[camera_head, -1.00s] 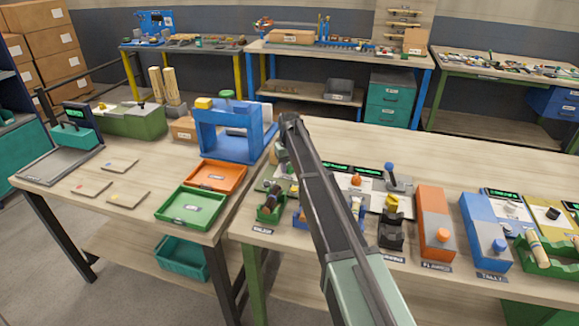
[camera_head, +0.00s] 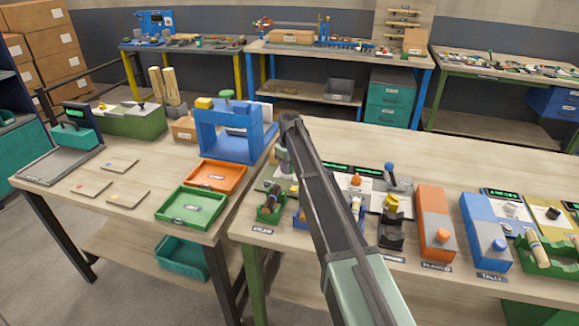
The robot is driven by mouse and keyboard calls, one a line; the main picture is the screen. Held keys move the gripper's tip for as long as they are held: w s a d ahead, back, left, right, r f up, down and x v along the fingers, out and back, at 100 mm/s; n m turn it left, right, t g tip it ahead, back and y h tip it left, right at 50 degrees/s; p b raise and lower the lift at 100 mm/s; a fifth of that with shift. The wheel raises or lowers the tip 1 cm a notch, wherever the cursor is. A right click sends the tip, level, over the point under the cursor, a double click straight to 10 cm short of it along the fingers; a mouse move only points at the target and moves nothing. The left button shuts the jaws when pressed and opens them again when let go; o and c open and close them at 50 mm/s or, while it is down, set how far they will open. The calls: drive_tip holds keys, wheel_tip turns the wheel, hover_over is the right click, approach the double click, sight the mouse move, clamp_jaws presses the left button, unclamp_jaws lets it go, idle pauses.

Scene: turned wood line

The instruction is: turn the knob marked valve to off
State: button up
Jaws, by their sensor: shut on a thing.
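My arm reaches from the bottom right up to the middle of the near bench, then bends down to my gripper (camera_head: 283,161) at the left of the arm. The gripper is low over a control panel at the back of the bench, shut on a knob there. My arm and gripper hide the jaw tips and most of this knob, so its pointer and setting cannot be seen. No valve marking is readable. To the right of the arm, a white panel (camera_head: 372,186) carries an orange knob (camera_head: 356,180) and a blue-topped lever (camera_head: 390,169).
A green cradle (camera_head: 271,211), a black stand with a yellow top (camera_head: 392,205), an orange box (camera_head: 434,213) and a blue box (camera_head: 484,225) line the front edge. A blue press frame (camera_head: 240,145) stands to the left. The bench behind the panels is clear.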

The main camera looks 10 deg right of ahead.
drive_tip(key=o, duration=0.9)
wheel_tip(320, 180, up, 11)
drive_tip(key=p, duration=1)
drive_tip(key=shift+f+p, duration=0.1)
drive_tip(key=shift+p, duration=0.3)
drive_tip(key=s+m, duration=0.2)
drive_tip(key=s, duration=1.1)
drive_tip(key=s+m, duration=0.2)
drive_tip(key=s, duration=1.1)
drive_tip(key=s+m, duration=0.2)
drive_tip(key=s, duration=1.1)
drive_tip(key=shift+s, duration=0.4)
